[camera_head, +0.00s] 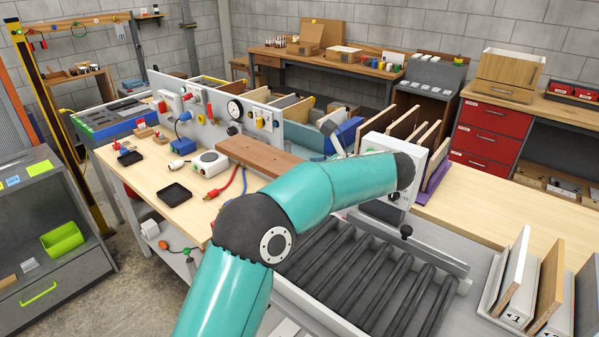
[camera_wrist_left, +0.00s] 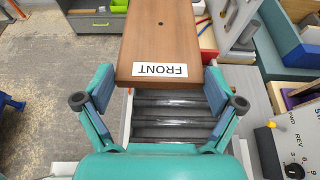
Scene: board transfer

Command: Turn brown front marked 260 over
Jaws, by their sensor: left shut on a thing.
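The brown front (camera_head: 262,154) is a long, flat wooden board. It also shows in the left wrist view (camera_wrist_left: 160,40), running away from me, with a white label FRONT upside down at its near end. No 260 mark is visible. My left gripper (camera_wrist_left: 158,78) has its fingers on both long edges of the board near that end and is shut on it. In the head view my teal left arm covers this gripper and the board's right end. The board is above the roller bed (camera_head: 365,280); whether it touches anything is hidden. My right gripper is not in view.
A grey panel with dials and plugs (camera_head: 236,110) stands behind the board. Cables and black trays (camera_head: 174,192) lie on the left bench. A switch box (camera_head: 385,150) stands behind my arm. Upright boards in a rack (camera_head: 520,280) are at the right. The right bench has free room.

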